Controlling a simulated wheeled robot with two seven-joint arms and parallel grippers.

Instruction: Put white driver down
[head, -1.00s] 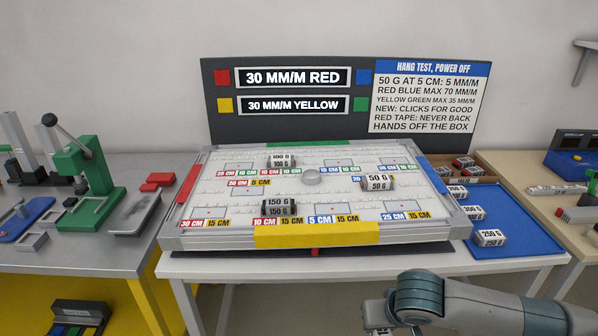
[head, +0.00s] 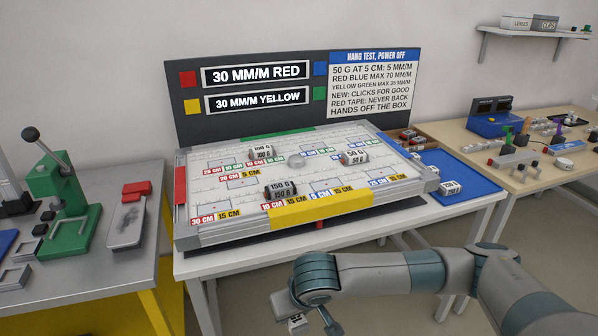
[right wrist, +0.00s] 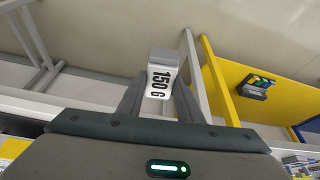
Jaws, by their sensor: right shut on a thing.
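My right gripper (right wrist: 160,100) is shut on a weight (right wrist: 160,79) with a grey end and a white label reading 150 G, seen in the right wrist view. In the head view my right gripper (head: 309,316) is at the bottom edge, in front of the table and below its top. The held weight (head: 297,321) shows there only in part. I see no white driver in my grip. My left gripper is not in view.
The board (head: 220,187) on the middle table carries 100 G (head: 264,153), 50 G (head: 354,157) and 150 G (head: 281,190) weights. A blue tray (head: 470,203) lies to its right. The left bench holds a green press (head: 70,195). The floor between the middle table and right bench is open.

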